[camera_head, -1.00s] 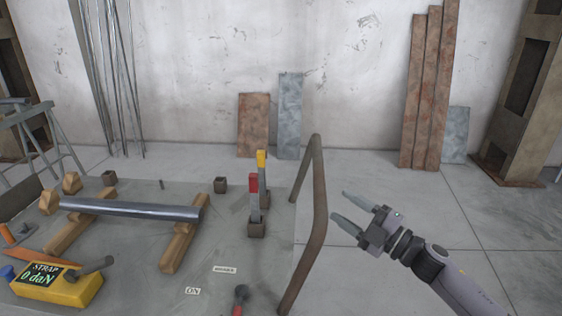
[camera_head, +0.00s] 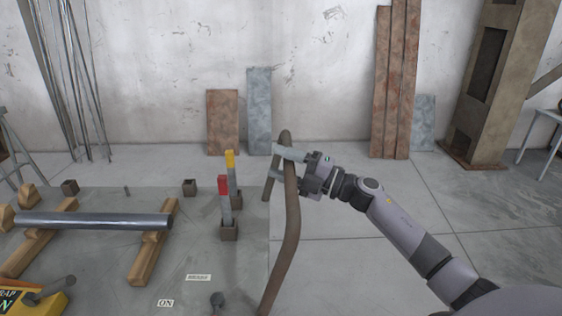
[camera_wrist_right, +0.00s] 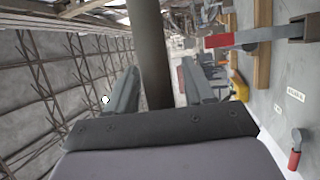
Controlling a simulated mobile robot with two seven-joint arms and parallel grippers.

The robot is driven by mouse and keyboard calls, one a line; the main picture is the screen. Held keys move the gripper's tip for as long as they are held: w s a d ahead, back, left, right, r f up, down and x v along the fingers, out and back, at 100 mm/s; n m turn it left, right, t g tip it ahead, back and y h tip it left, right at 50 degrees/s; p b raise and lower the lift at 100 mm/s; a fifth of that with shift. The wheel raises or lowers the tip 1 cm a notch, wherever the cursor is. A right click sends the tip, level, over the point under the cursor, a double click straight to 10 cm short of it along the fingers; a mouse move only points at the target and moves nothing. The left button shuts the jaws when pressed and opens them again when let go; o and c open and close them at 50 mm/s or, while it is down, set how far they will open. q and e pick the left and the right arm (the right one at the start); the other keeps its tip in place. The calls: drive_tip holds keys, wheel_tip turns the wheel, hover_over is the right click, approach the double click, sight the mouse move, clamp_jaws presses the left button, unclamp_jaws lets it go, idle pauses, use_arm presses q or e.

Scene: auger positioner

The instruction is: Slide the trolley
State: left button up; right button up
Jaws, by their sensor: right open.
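The trolley has a grey flat deck (camera_head: 232,262) at the lower left of the head view. Its brown bent-tube handle (camera_head: 291,225) rises at the deck's right edge. My right gripper (camera_head: 277,162) is at the upper part of the handle, with its fingers open. In the right wrist view the handle tube (camera_wrist_right: 151,50) stands between the two open fingers (camera_wrist_right: 163,88). I cannot tell whether either finger touches it. My left gripper is not in view.
On the deck are a steel bar (camera_head: 95,221) on wooden blocks, a red-topped lever (camera_head: 224,187), a yellow-topped lever (camera_head: 231,165) and a yellow box (camera_head: 40,306). Planks (camera_head: 395,90) lean on the back wall. The floor right of the handle is clear.

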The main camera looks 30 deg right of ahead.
drive_tip(key=shift+w+a, duration=0.15)
drive_tip(key=shift+w, duration=0.1)
clamp_jaws()
drive_tip(key=shift+a, duration=0.1)
